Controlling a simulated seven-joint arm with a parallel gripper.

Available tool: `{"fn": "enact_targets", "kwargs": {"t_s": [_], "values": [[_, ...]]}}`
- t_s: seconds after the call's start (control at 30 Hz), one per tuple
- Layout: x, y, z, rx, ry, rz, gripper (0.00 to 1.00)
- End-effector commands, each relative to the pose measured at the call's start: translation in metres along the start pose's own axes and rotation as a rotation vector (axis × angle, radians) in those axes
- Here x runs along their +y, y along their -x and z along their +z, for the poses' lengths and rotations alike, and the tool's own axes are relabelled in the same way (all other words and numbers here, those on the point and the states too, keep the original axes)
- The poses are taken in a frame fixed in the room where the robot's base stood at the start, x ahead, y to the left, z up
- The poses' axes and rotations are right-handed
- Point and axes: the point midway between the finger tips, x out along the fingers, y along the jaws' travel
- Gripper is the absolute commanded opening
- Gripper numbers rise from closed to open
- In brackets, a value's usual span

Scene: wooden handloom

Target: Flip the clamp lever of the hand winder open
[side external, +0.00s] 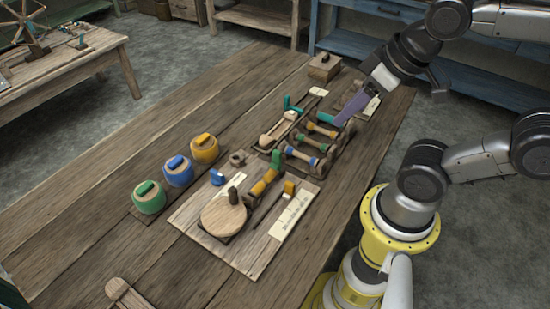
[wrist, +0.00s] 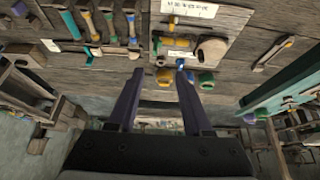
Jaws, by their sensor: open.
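The hand winder is a wooden board (side external: 202,215) on the bench, with a round wooden wheel (side external: 224,216) and upright knob, a yellow-and-green spool (side external: 264,183) and a small blue lever-like part (side external: 217,178) at the board's edge. I cannot tell for certain which part is the clamp lever. The wrist view shows the wheel (wrist: 212,51) and the blue part (wrist: 180,63) above my fingertips. My gripper (side external: 343,118) has purple fingers and hovers over the far right of the bench, beyond the winder. In the wrist view the gripper (wrist: 160,84) is open and empty.
Green, blue and yellow pots (side external: 177,171) stand in a row left of the board. A rack of several bobbins (side external: 308,145) and a wooden tray (side external: 284,127) lie between my gripper and the winder. A wooden box (side external: 324,67) stands behind.

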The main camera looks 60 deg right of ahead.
Motion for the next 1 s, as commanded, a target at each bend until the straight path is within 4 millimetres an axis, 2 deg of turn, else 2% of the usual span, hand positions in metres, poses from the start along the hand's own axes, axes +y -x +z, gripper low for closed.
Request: {"fn": "enact_targets", "kwargs": {"t_s": [0.03,0.27,0.4,0.57,0.77,1.0], "values": [[0.0,0.0,0.0,0.0,0.0,0.0,0.43],[0.001,0.001,-0.001,0.0,0.112,0.006,0.01],[0.007,0.007,-0.015,0.004,0.299,0.032,0.0],[0.009,0.0,-0.042,-0.064,0.58,0.042,0.0],[0.002,-0.024,-0.075,-0.173,0.903,0.019,0.0],[-0.018,-0.068,-0.105,-0.312,1.237,-0.044,0.0]]}}
